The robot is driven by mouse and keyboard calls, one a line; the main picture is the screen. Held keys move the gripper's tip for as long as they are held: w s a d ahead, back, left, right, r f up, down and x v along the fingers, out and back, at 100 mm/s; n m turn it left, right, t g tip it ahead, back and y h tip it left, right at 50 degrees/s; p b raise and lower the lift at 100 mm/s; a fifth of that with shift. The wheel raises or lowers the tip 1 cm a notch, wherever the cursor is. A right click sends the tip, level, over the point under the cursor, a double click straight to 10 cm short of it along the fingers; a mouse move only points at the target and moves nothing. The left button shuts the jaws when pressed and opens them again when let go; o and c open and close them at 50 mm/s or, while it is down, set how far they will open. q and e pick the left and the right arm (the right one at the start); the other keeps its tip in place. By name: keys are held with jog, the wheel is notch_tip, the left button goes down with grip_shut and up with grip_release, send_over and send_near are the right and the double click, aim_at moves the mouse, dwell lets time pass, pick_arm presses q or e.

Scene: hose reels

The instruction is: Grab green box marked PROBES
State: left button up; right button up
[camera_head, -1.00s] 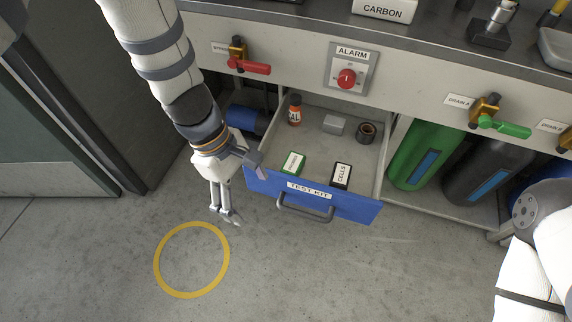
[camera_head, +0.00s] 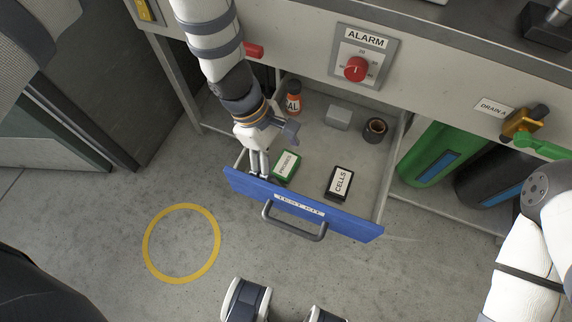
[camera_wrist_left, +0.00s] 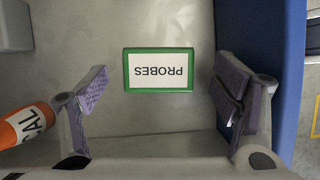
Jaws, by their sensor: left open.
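The green box marked PROBES (camera_head: 286,166) lies in the open drawer, near its front left corner, with its white label up. In the left wrist view the green box (camera_wrist_left: 158,70) lies flat on the drawer floor, its label upside down. My left gripper (camera_head: 259,166) reaches down just left of the box, at the drawer's left side. In the left wrist view my left gripper (camera_wrist_left: 160,103) has its fingers wide apart, one on each side of the box in the picture, with nothing between them touched. My right gripper is not in view.
The drawer (camera_head: 340,223) has a blue front with a handle. It also holds a black CELLS box (camera_head: 340,182), an orange CAL bottle (camera_head: 293,98), a grey block (camera_head: 338,117) and a dark ring-shaped item (camera_head: 375,130). A green cylinder (camera_head: 432,150) stands right of the drawer.

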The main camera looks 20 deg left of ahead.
pick_arm(q)
jog(key=x, duration=0.2)
jog(key=shift+w+f, duration=0.1)
jog(key=shift+f, duration=0.3)
jog(key=c, duration=1.3)
